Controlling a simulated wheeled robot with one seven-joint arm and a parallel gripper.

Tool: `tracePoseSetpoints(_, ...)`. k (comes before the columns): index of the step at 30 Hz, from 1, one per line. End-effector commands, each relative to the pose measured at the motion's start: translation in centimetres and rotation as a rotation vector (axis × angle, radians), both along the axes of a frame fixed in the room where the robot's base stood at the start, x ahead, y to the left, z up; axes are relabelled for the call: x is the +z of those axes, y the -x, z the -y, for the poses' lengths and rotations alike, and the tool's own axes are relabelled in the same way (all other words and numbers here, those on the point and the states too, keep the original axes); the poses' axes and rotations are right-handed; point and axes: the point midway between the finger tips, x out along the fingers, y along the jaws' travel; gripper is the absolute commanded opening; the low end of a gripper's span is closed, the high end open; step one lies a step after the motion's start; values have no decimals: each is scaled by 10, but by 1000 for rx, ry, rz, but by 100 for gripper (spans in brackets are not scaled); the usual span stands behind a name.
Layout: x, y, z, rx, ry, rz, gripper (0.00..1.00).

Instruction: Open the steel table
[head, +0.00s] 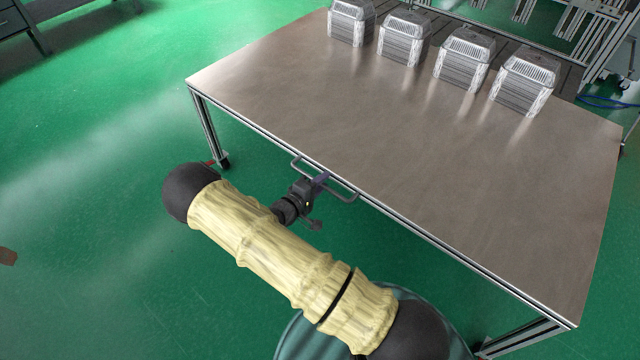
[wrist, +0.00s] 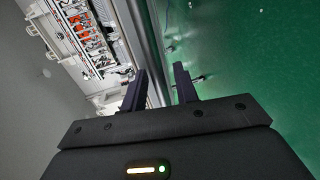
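The steel table (head: 380,130) has a flat brown-grey metal top on a metal profile frame. A U-shaped grey handle (head: 344,191) sticks out from its near long edge. My gripper (head: 319,178) is at the middle of this handle. In the wrist view my gripper's two dark fingers (wrist: 160,85) stand apart with a clear gap between them. A grey metal bar (wrist: 155,50) runs along that gap; I cannot tell whether it is the handle or the table's frame. Contact with the handle cannot be made out.
Several stacks of foil trays (head: 463,58) stand in a row along the table's far edge. A grey cabinet (head: 18,22) is at the far left, and metal frames (head: 600,50) stand at the back right.

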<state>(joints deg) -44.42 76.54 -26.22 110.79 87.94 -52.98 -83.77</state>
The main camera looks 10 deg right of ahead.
Motion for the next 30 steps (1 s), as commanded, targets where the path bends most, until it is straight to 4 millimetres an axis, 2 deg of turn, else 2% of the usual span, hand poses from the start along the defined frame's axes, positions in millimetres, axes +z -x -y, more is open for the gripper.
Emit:
tracePoseSetpoints(1, 0, 0, 0, 0, 0, 0, 24)
tracePoseSetpoints(5, 0, 0, 0, 0, 0, 0, 0)
tracePoseSetpoints(14, 0, 4, -6, 2, -2, -1, 0)
tracePoseSetpoints(24, 0, 41, -62, 10, -6, -3, 0)
tracePoseSetpoints(30, 0, 60, -80, -12, -6, -1, 0)
